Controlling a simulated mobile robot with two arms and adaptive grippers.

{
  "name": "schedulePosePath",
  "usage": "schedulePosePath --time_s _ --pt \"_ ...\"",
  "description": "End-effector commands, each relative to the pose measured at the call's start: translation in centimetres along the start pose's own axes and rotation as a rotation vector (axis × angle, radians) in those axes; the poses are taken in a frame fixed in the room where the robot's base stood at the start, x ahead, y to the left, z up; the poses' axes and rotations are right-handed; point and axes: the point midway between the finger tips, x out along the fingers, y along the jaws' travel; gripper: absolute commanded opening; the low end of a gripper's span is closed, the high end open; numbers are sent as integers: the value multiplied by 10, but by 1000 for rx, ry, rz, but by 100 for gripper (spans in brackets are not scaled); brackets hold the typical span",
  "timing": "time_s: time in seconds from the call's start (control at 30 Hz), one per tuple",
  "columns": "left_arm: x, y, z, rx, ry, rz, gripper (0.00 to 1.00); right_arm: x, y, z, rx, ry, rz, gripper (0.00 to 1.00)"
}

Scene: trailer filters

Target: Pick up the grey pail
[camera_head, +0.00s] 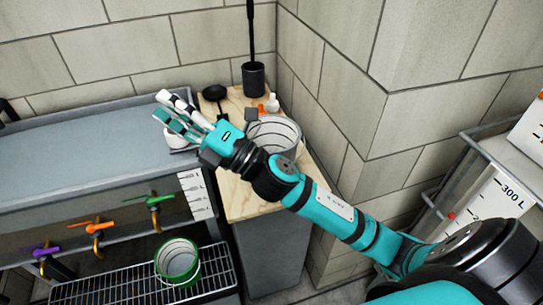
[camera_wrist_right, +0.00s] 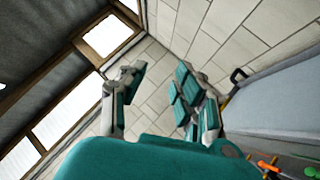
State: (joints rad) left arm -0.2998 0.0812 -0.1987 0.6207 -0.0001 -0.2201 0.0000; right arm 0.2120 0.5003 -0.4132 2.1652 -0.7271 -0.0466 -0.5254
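A grey pail (camera_head: 275,132) stands upright on a wooden-topped counter in the corner. My right arm passes in front of it and hides part of its left side and base. My right gripper (camera_head: 161,106) is to the left of the pail, past it, above the right end of the grey sink. Its fingers point left, away from the pail. In the right wrist view the gripper (camera_wrist_right: 158,88) has its fingers apart with nothing between them. The pail does not show in that view. My left gripper is not in view.
A green-rimmed pail (camera_head: 178,261) stands on a low metal grate. Behind the grey pail are a dark holder (camera_head: 253,79) with a long handle and small orange-topped and white bottles. A dark round object (camera_head: 215,92) is at left. Block walls close the corner behind and right.

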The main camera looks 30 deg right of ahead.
Motion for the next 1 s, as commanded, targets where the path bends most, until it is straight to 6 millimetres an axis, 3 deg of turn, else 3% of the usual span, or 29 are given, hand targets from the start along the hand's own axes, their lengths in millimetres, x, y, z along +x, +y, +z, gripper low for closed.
schedulePosePath --time_s 0.07,0.17,0.27,0.37,0.47,0.53,0.7,0.83,1.0 --pt "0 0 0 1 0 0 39 15 22 -27 -255 219 113 31" --pt "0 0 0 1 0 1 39 14 28 -62 -571 503 228 31" --pt "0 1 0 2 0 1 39 -1 12 -79 -875 797 308 31" --pt "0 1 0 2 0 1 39 -26 -17 -69 -1150 1104 340 31" --pt "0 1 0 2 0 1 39 -57 -47 -29 -1375 1427 316 31" --pt "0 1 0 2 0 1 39 -81 -60 14 -1491 1659 260 31" --pt "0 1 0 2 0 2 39 -135 -52 123 -1575 2123 58 31" --pt "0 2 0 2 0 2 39 -160 -34 168 -1535 2307 -56 31" --pt "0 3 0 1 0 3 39 -175 -28 186 -1499 2388 -110 31"
